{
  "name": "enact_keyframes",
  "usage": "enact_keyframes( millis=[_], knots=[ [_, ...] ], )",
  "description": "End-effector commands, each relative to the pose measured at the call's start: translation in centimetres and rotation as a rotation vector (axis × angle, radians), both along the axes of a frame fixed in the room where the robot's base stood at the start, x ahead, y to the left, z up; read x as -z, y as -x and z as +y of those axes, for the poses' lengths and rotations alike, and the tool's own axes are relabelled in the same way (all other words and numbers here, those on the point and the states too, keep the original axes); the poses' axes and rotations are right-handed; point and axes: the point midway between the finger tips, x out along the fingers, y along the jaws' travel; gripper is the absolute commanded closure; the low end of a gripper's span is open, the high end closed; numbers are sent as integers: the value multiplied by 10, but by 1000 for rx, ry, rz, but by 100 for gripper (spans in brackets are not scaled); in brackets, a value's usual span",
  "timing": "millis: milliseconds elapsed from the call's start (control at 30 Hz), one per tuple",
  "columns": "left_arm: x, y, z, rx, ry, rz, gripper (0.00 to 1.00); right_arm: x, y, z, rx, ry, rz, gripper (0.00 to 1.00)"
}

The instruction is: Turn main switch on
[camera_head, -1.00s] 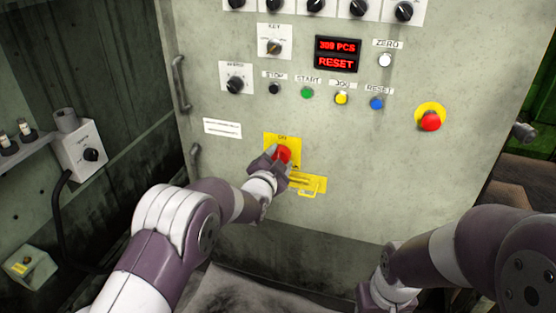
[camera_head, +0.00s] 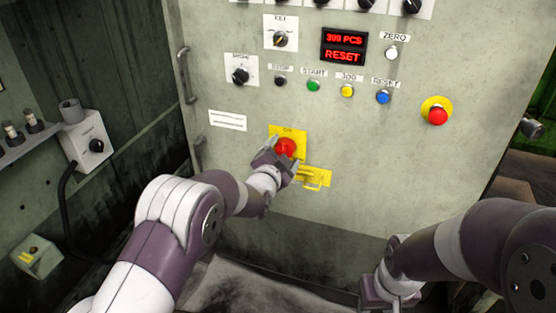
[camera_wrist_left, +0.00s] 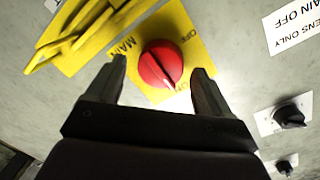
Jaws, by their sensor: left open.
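The main switch is a red rotary knob (camera_head: 285,148) on a yellow plate (camera_head: 301,135) low on the grey cabinet front. In the left wrist view the red knob (camera_wrist_left: 161,64) has a dark pointer line, and its plate carries "MAIN" and "OFF" lettering. My left gripper (camera_head: 277,151) is at the knob. In the left wrist view my left gripper (camera_wrist_left: 160,82) is open, one finger on each side of the knob's near part, with visible gaps between fingers and knob. My right arm is at the lower right; its gripper (camera_head: 385,295) is partly visible at the bottom edge.
A yellow hasp (camera_head: 315,177) sits just below right of the switch. Above are a red display (camera_head: 344,47), several push buttons and black selector knobs. A red emergency button (camera_head: 437,114) is at right. A grey switch box (camera_head: 88,142) stands at left.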

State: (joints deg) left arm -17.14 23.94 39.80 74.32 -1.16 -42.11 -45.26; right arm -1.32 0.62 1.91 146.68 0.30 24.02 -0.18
Motion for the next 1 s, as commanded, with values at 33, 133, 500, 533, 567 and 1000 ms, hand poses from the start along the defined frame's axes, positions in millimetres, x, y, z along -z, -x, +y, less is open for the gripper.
enact_keyframes(
  millis=[33,133,500,533,567,1000],
  knots=[
    [-4,6,2,0,0,1,19,-5,0,0,0,0,0,57],
    [-8,27,9,-1,-1,2,19,-13,0,0,0,0,0,57],
    [-14,107,35,0,-1,1,19,-34,0,0,0,0,0,57],
    [-13,110,35,1,-2,2,19,-35,0,0,0,0,0,57],
    [-14,111,36,1,-1,0,19,-35,0,0,0,0,0,57],
    [-13,114,37,0,-1,0,19,-34,0,0,0,0,0,57]
  ],
)
